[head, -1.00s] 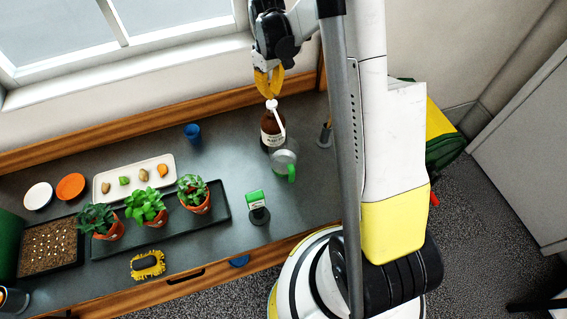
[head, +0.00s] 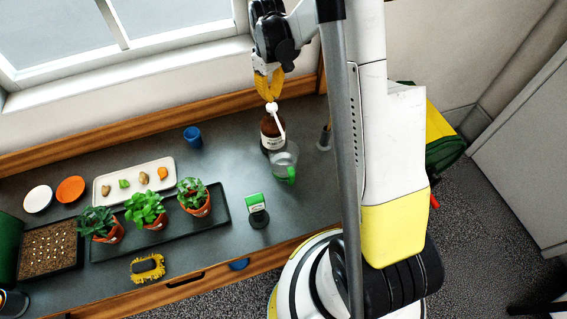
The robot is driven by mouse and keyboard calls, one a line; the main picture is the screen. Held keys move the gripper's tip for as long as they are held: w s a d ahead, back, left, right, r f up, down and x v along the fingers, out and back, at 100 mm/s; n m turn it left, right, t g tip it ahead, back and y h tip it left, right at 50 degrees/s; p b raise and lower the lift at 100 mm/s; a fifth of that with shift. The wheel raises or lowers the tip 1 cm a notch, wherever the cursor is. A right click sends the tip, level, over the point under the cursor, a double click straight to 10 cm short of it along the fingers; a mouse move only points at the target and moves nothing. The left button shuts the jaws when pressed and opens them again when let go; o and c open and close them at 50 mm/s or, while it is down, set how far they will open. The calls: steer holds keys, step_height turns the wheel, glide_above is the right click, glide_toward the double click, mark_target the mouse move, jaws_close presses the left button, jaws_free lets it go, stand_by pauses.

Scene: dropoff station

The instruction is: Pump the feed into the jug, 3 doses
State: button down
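A brown pump bottle (head: 270,143) with a pale label stands upright on the dark counter near the window side. Its white pump head (head: 271,107) has a long spout slanting down to the right, towards the jug. The clear jug (head: 284,158) with a green handle stands right beside the bottle, below the spout's end. I cannot tell how much liquid is in it. My gripper (head: 270,97) points down directly above the pump head, its yellow fingers together and nothing seen between them. The tips are at the pump head's top; whether they touch is too small to tell.
A green-handled stamp (head: 257,211) stands in front of the jug. A blue cup (head: 193,137) is left of the bottle, and a small dark holder (head: 325,138) is right.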

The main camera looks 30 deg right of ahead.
mark_target(272, 106)
steer(key=shift+f, duration=0.1)
stand_by(0.3)
steer(key=shift+f+b, duration=2.25)
steer(key=shift+f, duration=0.25)
steer(key=shift+r, duration=0.1)
steer(key=shift+r+p, duration=1.5)
steer(key=shift+r, duration=1.05)
steer(key=shift+f, duration=0.25)
